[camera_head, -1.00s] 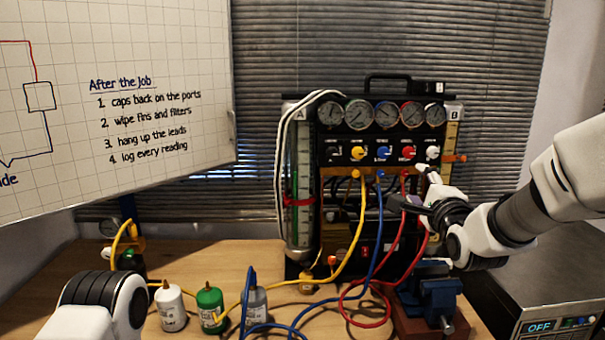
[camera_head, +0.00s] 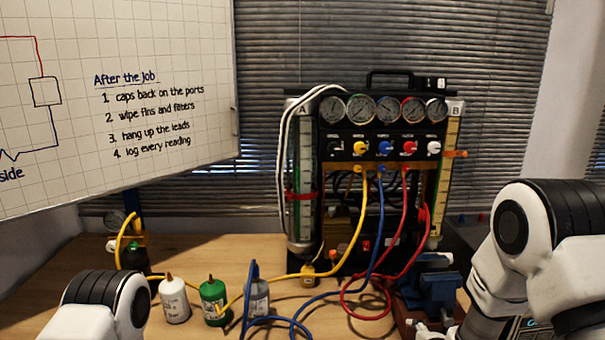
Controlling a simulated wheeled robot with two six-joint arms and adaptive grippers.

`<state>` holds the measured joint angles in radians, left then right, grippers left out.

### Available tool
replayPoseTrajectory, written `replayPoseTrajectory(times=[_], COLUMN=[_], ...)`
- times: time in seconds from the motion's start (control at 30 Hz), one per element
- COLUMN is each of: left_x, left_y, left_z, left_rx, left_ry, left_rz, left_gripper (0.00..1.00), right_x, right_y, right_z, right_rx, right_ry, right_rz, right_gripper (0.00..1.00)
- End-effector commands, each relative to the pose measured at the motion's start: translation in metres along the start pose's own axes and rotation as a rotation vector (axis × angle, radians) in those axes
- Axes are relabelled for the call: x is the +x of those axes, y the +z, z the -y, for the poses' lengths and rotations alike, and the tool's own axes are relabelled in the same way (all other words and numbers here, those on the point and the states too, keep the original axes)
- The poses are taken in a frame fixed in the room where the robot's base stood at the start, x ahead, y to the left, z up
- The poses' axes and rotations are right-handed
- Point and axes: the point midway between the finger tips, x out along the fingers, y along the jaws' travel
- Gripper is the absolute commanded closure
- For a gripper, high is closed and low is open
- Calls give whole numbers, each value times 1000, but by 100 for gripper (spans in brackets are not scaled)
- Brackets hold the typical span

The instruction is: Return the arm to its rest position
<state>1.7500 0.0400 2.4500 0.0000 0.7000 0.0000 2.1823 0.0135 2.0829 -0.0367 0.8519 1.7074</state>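My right arm (camera_head: 520,250) is folded at the lower right, well apart from the gauge rig (camera_head: 385,150); its gripper is out of the picture. My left arm (camera_head: 105,300) shows only as a link at the lower left edge, and its gripper is out of view too. The rig stands upright on the bench with its row of gauges and coloured knobs in plain sight. A yellow hose (camera_head: 362,215), a blue hose (camera_head: 381,220) and a red hose (camera_head: 405,205) hang from its ports.
A blue vise (camera_head: 438,291) sits right of the hose loops, close to my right arm. A whiteboard (camera_head: 190,135) hangs at the left.

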Motion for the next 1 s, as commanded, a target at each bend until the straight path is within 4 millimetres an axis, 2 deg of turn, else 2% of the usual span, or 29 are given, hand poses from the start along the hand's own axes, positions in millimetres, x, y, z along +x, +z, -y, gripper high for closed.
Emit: replayPoseTrajectory(times=[0.03,0.07,0.1,0.17,0.2,0.27,0.3,0.37,0.4,0.5,0.57,0.63,0.73,1.0], left_x=[0,0,0,0,0,0,0,0,0,0,0,0,0,0], left_y=[0,0,0,0,0,0,0,0,0,0,0,0,0,0], left_z=[0,0,0,0,0,0,0,0,0,0,0,0,0,0], left_rx=[0,0,0,0,0,0,0,0,0,0,0,0,0,0], left_ry=[0,0,0,0,0,0,0,0,0,0,0,0,0,0], left_rz=[0,0,0,0,0,0,0,0,0,0,0,0,0,0], left_gripper=[60,60,60,60,60,60,60,60,60,60,60,60,60,60], right_x=[0,-3,-8,-22,-34,-58,-78,-113,-138,-171,-180,-180,-180,-180], right_y=[-8,-12,-17,-24,-29,-35,-39,-44,-46,-47,-47,-47,-47,-47], right_z=[-50,-78,-114,-167,-201,-250,-281,-323,-344,-357,-360,-361,-361,-361], right_rx=[-39,-73,-125,-216,-286,-407,-504,-677,-816,-1135,-1283,-1408,-1495,-1501], right_ry=[98,153,227,342,422,543,624,748,816,866,863,843,823,822], right_rz=[-12,-17,-19,-12,1,37,76,167,252,452,548,621,670,673], right_gripper=[40,40,40,40,40,40,40,40,40,40,40,40,40,40])
